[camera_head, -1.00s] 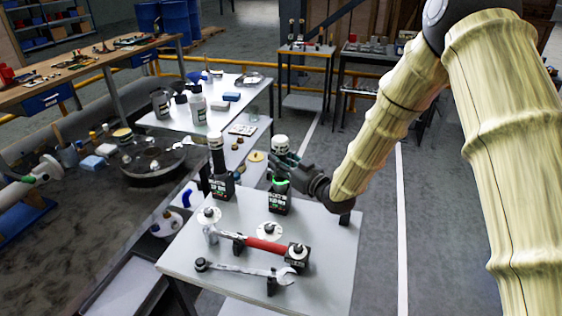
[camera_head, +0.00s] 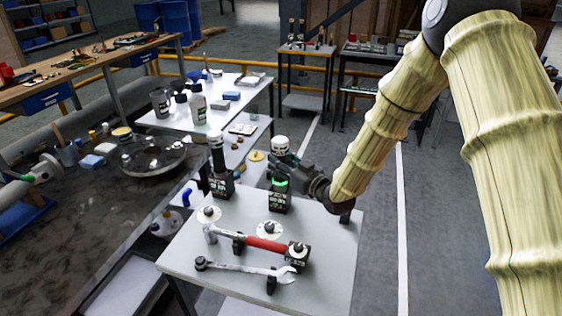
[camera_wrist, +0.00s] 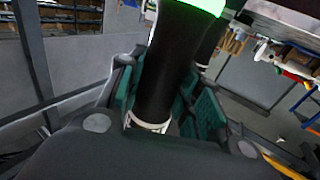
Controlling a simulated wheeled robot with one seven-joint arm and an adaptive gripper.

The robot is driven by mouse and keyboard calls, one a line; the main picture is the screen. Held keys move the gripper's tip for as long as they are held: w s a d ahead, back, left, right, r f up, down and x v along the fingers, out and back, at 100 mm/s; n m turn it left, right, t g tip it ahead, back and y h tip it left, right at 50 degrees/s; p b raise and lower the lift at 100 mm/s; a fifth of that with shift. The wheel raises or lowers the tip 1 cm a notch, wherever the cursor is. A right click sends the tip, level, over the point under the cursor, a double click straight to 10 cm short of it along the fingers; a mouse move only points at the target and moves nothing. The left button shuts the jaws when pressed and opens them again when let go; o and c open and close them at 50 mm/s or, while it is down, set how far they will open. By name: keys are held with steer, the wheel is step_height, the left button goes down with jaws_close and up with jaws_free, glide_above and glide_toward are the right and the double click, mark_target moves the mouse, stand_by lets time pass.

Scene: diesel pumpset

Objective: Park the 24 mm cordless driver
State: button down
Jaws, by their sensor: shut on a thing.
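My gripper (camera_head: 281,168) is shut on a dark, upright cordless driver (camera_head: 279,181) with a white top and a glowing green ring. In the wrist view its black cylindrical handle (camera_wrist: 166,75) stands between the green finger pads, with the green ring at the top edge. A black block with small markings (camera_head: 278,202) is below the ring, at the bench (camera_head: 335,235). I cannot tell whether it touches the bench top. A similar upright dark driver (camera_head: 217,163) with a white top stands to the left, apart from my gripper. The size markings are too small to read.
A red-handled hammer (camera_head: 262,243) and a spanner (camera_head: 245,269) lie on holders at the bench's front. White discs (camera_head: 209,214) with dark knobs are near them. Bottles (camera_head: 198,108) stand on the white table behind. The bench's right side is clear.

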steer(key=shift+f+b, duration=0.4)
steer(key=shift+f, duration=0.15)
steer(key=c, duration=0.9)
jaws_free()
steer(key=v, duration=1.2)
